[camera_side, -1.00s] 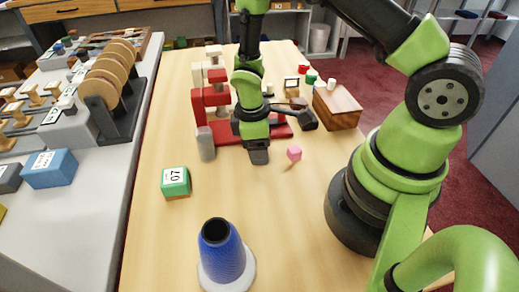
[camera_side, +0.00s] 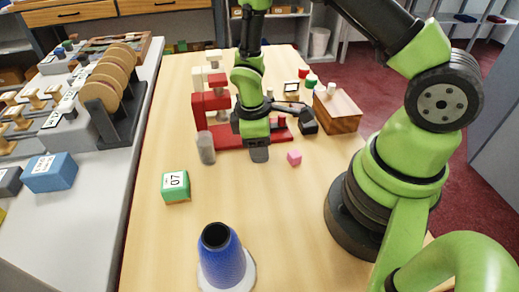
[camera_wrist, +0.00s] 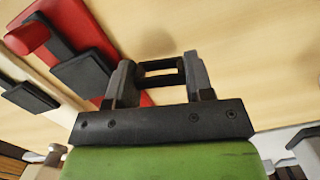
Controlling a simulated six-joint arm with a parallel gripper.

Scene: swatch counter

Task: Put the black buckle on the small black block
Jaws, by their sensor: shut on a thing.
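In the wrist view my gripper (camera_wrist: 160,78) has both fingers closed on the black buckle (camera_wrist: 160,66), a small open rectangular frame held across the fingertips. The buckle is hidden in the side view. Two dark flat pieces (camera_wrist: 82,77) show at the left of the wrist view; I cannot tell whether either is that block.
A red stand (camera_side: 211,108) is behind and left of the gripper, with a grey cylinder (camera_side: 206,148) beside it. The wooden box (camera_side: 338,108), green block (camera_side: 175,186) and blue cone (camera_side: 222,258) stand around. The front table is mostly clear.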

